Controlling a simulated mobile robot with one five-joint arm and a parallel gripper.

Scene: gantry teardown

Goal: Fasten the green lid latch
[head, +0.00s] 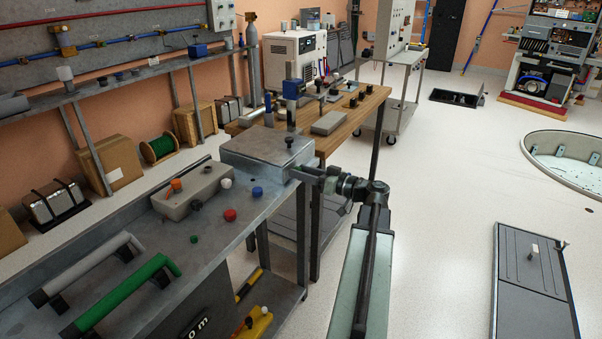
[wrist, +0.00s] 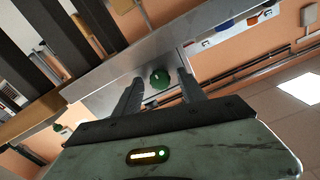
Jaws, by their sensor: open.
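A green lobed knob (wrist: 160,79), which looks like the lid latch, shows in the wrist view on the side of a grey metal box (wrist: 118,84). My gripper (wrist: 159,77) is open, with one finger on each side of the knob in the picture. I cannot tell whether the fingers touch it. In the head view my gripper (head: 303,174) is at the right side of the metal box (head: 262,153), at the bench's far end. The green knob is hidden there. A dark knob (head: 290,143) stands on top of the box.
The grey bench (head: 215,225) carries a grey block (head: 193,192) with coloured knobs, a grey handle (head: 88,268) and a green handle (head: 128,292). A wooden table (head: 345,125) with several parts stands behind the box.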

